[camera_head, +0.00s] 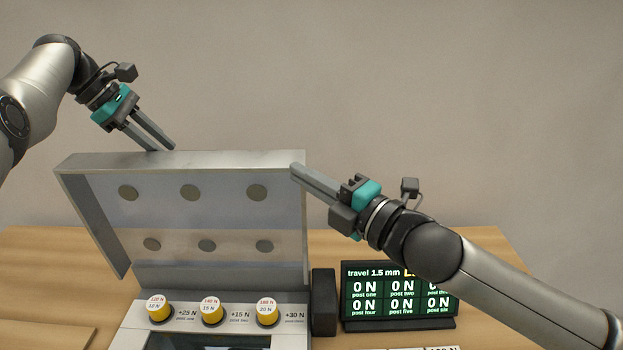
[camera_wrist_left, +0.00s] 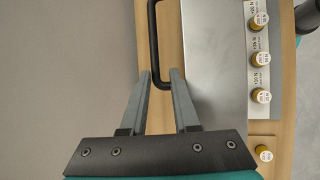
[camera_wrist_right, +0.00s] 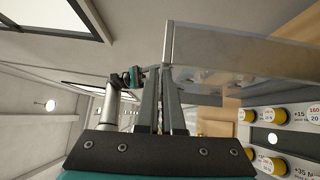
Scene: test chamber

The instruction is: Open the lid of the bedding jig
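The bedding jig's lid (camera_head: 215,216) stands raised and nearly upright, its inner face with several round pads toward the head camera. My left gripper (camera_head: 171,147) is at the lid's top edge, its fingers apart. In the left wrist view, the black handle (camera_wrist_left: 152,35) on the lid's outer side has its near end between or just beyond those fingertips (camera_wrist_left: 160,75); contact is unclear. My right gripper (camera_head: 296,172) is at the lid's upper right corner. In the right wrist view its fingers (camera_wrist_right: 161,70) are together beside the lid's edge (camera_wrist_right: 168,45), with nothing visible between them.
The jig base (camera_head: 130,325) carries several yellow posts (camera_head: 212,314) with white caps. A black block (camera_head: 323,302) and a display (camera_head: 400,290) reading 0 N at each post stand to its right on the wooden table (camera_head: 40,262). A flat board lies at the front left.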

